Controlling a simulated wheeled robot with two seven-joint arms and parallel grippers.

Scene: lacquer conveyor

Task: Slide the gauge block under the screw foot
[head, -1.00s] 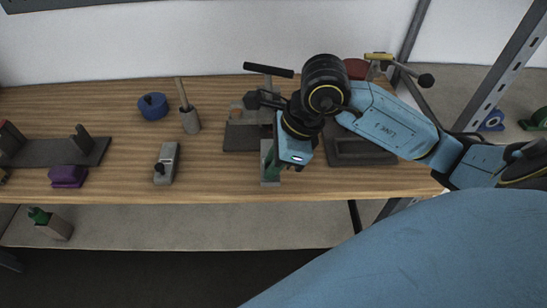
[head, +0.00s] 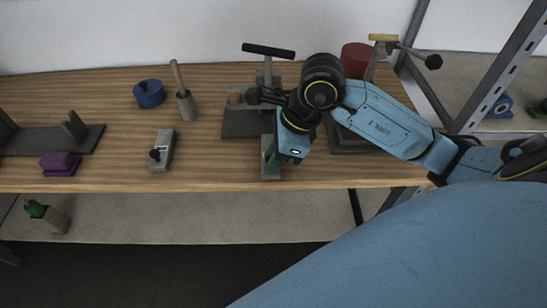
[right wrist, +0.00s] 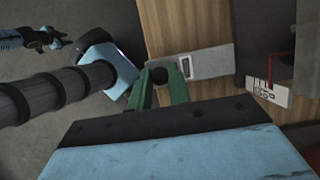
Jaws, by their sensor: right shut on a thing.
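My right gripper (head: 268,150) has green fingers, partly hidden by my blue wrist in the head view. It is shut on the gauge block (head: 271,173), a grey block near the shelf's front edge. The right wrist view shows the grey block (right wrist: 212,62) with a black knob between the finger ends (right wrist: 164,82). The screw stand (head: 240,125), with a black T-handle (head: 268,50), stands just behind the block. My wrist hides the screw foot, so I cannot tell its gap to the block. A dark gripper-like part (right wrist: 45,38), perhaps my left gripper, shows small in the right wrist view.
A similar grey block with a black knob (head: 163,148) lies to the left. A red cylinder (head: 356,60) is behind my right arm. Bare wood lies left of the stand.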

